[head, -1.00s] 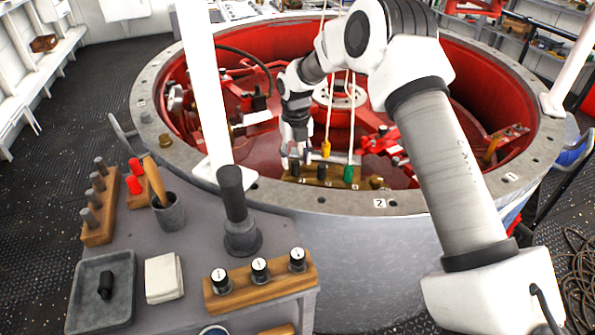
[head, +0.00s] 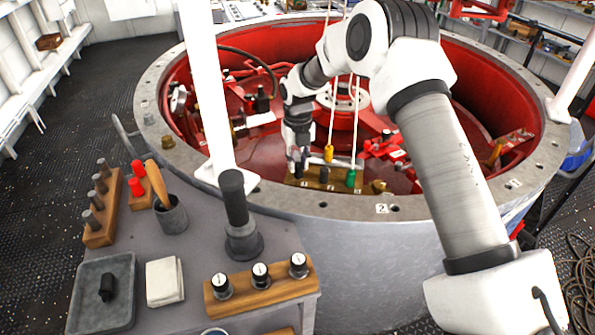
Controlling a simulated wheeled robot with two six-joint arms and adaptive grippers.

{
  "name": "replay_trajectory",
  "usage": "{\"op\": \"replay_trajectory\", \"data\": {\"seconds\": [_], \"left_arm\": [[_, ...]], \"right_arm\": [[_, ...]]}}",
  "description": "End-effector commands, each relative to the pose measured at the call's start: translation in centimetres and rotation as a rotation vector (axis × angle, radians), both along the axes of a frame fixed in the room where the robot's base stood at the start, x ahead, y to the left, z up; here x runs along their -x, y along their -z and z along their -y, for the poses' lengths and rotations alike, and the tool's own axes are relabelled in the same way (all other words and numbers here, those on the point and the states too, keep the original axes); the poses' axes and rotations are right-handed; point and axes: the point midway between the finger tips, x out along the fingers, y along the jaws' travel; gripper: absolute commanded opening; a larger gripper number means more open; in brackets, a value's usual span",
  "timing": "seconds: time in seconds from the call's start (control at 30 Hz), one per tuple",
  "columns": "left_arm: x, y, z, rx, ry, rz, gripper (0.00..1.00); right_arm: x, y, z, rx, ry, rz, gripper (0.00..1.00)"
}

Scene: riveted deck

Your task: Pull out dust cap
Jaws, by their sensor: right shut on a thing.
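A wooden block (head: 337,184) stands inside the red ring, near its front rim. It carries small dark caps and a green-topped piece (head: 350,179). My right gripper (head: 298,163) reaches down from above to the left end of the block. It is shut on the dark dust cap (head: 299,172) there, which is partly hidden by the fingers. The cap still appears to be at the block; whether it is seated or lifted is too small to tell. Another dark cap (head: 324,174) stands upright beside it, apart from the fingers. My left gripper is out of view.
A white post (head: 208,100) rises at the left. The grey bench in front holds a tray (head: 92,318), a dark upright handle (head: 236,205) and a wooden gauge rack (head: 242,297).

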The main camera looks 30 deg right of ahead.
Motion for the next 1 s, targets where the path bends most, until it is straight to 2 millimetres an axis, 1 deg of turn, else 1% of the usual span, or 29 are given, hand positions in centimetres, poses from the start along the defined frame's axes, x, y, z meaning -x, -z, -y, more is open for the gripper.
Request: {"op": "replay_trajectory", "data": {"seconds": [0.03, 0.7, 1.0], "left_arm": [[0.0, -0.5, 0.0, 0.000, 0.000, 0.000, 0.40], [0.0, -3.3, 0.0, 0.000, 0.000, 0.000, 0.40], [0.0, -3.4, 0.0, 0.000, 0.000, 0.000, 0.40]], "right_arm": [[0.0, -0.5, 0.0, 0.000, 0.000, 0.001, 0.00], [-0.1, -3.3, 0.0, 0.001, 0.000, 0.002, 0.00], [-0.1, -3.4, 0.0, 0.001, 0.000, 0.002, 0.00]]}}
